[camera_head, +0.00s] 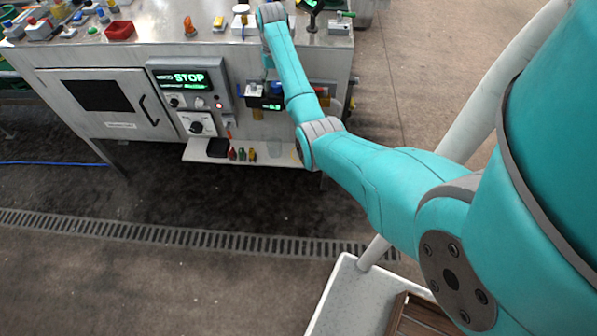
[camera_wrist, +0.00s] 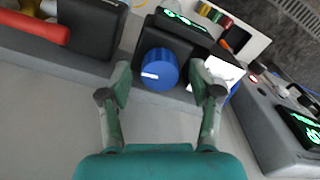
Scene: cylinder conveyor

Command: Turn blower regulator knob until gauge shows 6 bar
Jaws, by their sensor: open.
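The blue regulator knob (camera_wrist: 158,70) with a white mark sits on a black housing in the wrist view. The mark points to the left in that picture. My gripper (camera_wrist: 160,72) is open, with one finger on each side of the knob; I cannot tell whether either finger touches it. The gauge (camera_wrist: 184,18) is a green-lit display beyond the knob, seen at a steep angle, and its figure is unreadable. In the head view its small green display (camera_head: 272,106) is too small to read.
A control panel (camera_head: 188,78) reading STOP is left of the regulator; its display also shows in the wrist view (camera_wrist: 303,127). A red handle (camera_wrist: 38,27) and a dark block (camera_wrist: 92,25) are to the left. A shelf (camera_head: 276,156) juts out below.

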